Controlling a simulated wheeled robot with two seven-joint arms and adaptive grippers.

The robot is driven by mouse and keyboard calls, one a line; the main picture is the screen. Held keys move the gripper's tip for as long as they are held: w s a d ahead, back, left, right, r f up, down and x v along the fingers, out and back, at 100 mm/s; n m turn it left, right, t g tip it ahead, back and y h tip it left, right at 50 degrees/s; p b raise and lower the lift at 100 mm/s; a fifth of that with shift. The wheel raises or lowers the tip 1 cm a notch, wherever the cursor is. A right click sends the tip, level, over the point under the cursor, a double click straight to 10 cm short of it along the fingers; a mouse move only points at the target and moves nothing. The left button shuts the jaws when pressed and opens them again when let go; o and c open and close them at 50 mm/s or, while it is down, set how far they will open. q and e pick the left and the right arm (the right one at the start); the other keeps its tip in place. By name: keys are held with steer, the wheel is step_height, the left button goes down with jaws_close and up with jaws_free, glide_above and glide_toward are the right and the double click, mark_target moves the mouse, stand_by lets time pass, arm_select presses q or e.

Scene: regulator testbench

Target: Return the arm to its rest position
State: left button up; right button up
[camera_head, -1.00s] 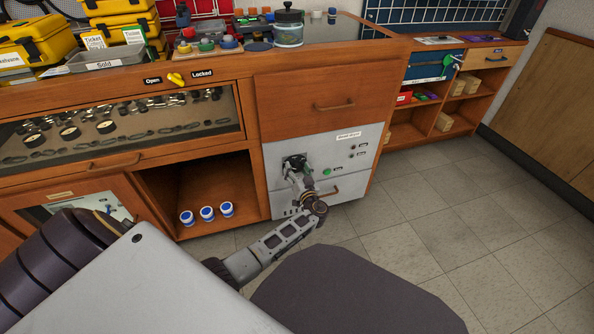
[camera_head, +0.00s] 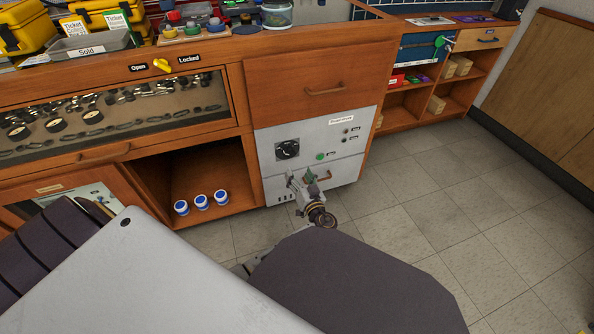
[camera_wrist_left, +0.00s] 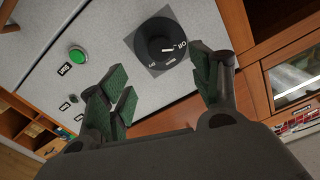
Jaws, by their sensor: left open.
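My left gripper (camera_head: 302,178) is open and empty in front of the white control panel (camera_head: 337,140) set in the wooden bench. In the left wrist view its green-padded fingers (camera_wrist_left: 160,88) are spread apart, with the black rotary dial (camera_wrist_left: 162,45) beyond the gap between them. The dial also shows in the head view (camera_head: 288,149), up and left of the gripper and apart from it. A green button (camera_wrist_left: 78,55) sits on the same panel. Much of the arm behind the gripper is hidden by my own body. My right gripper is not in view.
Several blue-and-white jars (camera_head: 201,201) stand in the open cubby (camera_head: 213,166) left of the panel. A wooden drawer (camera_head: 316,86) is above the panel. A shelf unit (camera_head: 405,123) stands at the back right. The tiled floor (camera_head: 420,195) on the right is clear.

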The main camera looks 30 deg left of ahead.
arm_select(q)
steer(key=shift+s+d, duration=0.15)
steer(key=shift+d, duration=0.05)
steer(key=shift+s, duration=0.1)
stand_by(0.4)
steer(key=s+f+m+g+h, duration=0.1)
steer(key=s+f+g+h, duration=0.15)
steer(key=s, duration=0.35)
steer(key=s+f+g+h, duration=0.2)
steer(key=s+g+h, duration=0.15)
steer(key=s, duration=0.35)
steer(key=s+d+r+m+g+h, duration=0.1)
steer(key=s+d+r+m+h, duration=0.2)
steer(key=s, duration=0.3)
steer(key=s+d+r+m+g+h+p, duration=0.1)
steer(key=s+d+r+m+h, duration=0.2)
steer(key=s+d+m+h, duration=0.1)
steer(key=shift+s+d+r+h, duration=0.4)
steer(key=shift+s+d+h, duration=0.1)
steer(key=shift+s+d, duration=0.45)
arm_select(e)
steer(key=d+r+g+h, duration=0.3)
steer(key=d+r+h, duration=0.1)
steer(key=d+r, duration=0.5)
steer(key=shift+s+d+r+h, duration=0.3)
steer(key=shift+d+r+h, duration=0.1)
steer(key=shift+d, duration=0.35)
